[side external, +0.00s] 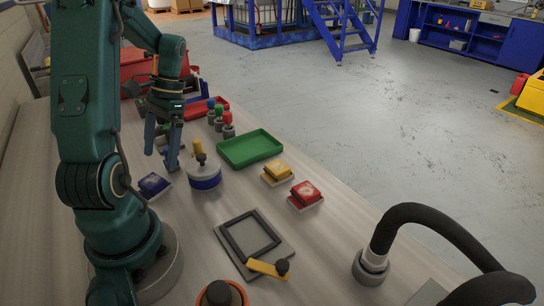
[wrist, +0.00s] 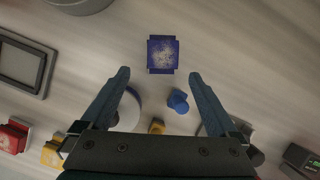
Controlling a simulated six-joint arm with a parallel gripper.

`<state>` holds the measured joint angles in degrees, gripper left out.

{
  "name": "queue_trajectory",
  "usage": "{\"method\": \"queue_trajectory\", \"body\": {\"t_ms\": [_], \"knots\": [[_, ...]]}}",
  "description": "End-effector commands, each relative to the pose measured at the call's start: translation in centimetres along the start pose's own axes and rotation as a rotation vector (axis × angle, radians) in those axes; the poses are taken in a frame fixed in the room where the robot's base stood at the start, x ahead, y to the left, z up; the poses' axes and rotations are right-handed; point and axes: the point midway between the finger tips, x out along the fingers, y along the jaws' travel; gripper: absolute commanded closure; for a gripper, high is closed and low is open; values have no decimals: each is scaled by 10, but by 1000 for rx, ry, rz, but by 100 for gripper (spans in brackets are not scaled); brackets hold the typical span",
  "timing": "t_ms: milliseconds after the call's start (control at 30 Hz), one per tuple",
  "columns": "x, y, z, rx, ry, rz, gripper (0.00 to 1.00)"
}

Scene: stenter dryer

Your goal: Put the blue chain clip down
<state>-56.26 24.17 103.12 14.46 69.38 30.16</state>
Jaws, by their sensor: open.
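The blue chain clip appears to be the square blue block with a pale speckled face (side external: 153,185), lying flat on the light table beside the pale drum. In the wrist view the blue clip (wrist: 163,54) lies just beyond the fingertips, roughly centred between them, with clear table around it. My gripper (side external: 160,162) is open, fingers pointing down, above and behind the clip. In the wrist view the gripper (wrist: 158,75) shows both fingers spread with nothing held between them.
A drum with a blue band (side external: 204,178) stands right of the clip. A green tray (side external: 250,149), yellow block (side external: 277,173), red block (side external: 305,196) and dark square frame (side external: 250,238) lie further right. Several coloured pegs (side external: 228,120) stand behind. Bare table lies in front of the clip.

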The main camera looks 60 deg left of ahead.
Motion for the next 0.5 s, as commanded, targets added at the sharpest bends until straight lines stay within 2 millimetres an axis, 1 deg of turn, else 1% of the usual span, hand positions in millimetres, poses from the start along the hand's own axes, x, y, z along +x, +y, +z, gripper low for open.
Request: {"method": "queue_trajectory", "body": {"t_ms": [33, 133, 267, 500], "knots": [[8, -4, 4, -26, -21, 27, 5], [15, -6, 8, -48, -35, 48, 5], [26, -6, 10, -53, -36, 49, 5], [55, -5, 11, -53, -35, 48, 5]]}}
